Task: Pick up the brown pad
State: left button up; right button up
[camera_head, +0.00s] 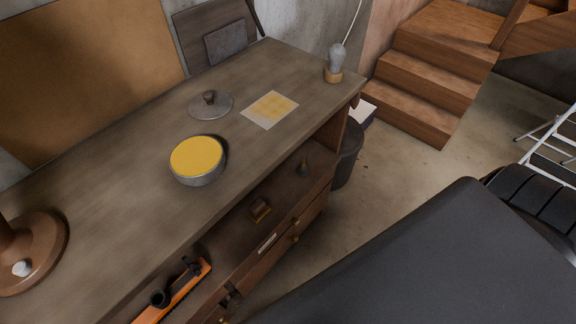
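No pad that is plainly brown stands out. A flat square sheet (270,109) with a yellow-tan checked middle and pale border lies on the wooden cabinet top (120,168). A small brown block-like object (260,208) sits on the open shelf below the top; I cannot tell whether it is a pad. Neither of my grippers is in view.
On the top stand a round tin (197,158) with a yellow face, a grey lid (211,105), a bulb on a wooden base (334,66) and a brown round base (35,250). An orange tool (178,294) lies on the shelf. A dark surface (440,260) fills the lower right.

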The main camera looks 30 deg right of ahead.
aim_at(258, 209)
jog(key=z, duration=2.55)
jog(key=i, duration=2.45)
jog(key=u, duration=3.35)
